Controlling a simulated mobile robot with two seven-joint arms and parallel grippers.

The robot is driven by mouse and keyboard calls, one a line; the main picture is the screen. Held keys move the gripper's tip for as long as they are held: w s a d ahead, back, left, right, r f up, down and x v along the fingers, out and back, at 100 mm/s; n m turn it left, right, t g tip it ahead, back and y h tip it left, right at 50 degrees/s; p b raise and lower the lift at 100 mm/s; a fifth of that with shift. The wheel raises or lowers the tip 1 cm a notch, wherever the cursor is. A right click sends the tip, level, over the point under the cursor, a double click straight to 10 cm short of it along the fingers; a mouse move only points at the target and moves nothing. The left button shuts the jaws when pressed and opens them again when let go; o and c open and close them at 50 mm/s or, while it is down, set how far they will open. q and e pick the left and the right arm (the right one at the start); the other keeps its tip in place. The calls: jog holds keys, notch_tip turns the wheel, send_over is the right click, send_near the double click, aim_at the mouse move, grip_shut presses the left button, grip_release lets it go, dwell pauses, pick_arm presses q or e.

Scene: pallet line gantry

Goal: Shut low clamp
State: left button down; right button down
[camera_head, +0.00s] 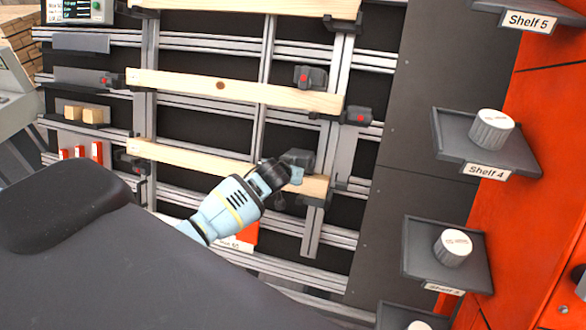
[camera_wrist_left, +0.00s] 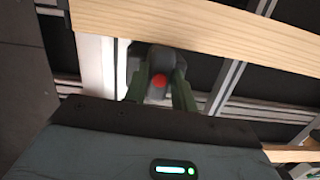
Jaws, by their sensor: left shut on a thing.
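The low clamp (camera_head: 301,158) is a dark grey block near the right end of the lowest light-wood board (camera_head: 195,154). My left gripper (camera_head: 284,172) reaches up to it from below and covers part of it. In the left wrist view the clamp (camera_wrist_left: 158,84) shows a red round spot and sits between the two fingers (camera_wrist_left: 160,92), which are shut on it. A wooden board (camera_wrist_left: 205,38) runs across just beyond the clamp there. I cannot tell whether the clamp's jaw touches the board. My right gripper is not in view.
Other dark clamps with red spots sit at the middle board (camera_head: 235,92), one above its right part (camera_head: 311,77) and one at its right end (camera_head: 357,115). Metal rails surround the boards. Shelf 4 (camera_head: 450,150) and other small shelves holding white knobs stand at right.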

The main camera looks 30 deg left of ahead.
pick_arm(q)
jog(key=c, duration=1.3)
grip_release()
jog(key=shift+s, duration=0.1)
jog(key=shift+s+f+v, duration=0.15)
jog(key=shift+f+v, duration=0.05)
jog(key=shift+v, duration=1.25)
jog(key=shift+s+f+v, duration=0.15)
jog(key=shift+v, duration=1.3)
jog(key=shift+s+f+v, duration=0.15)
jog(key=shift+f+v, duration=0.05)
jog(key=shift+v, duration=1.3)
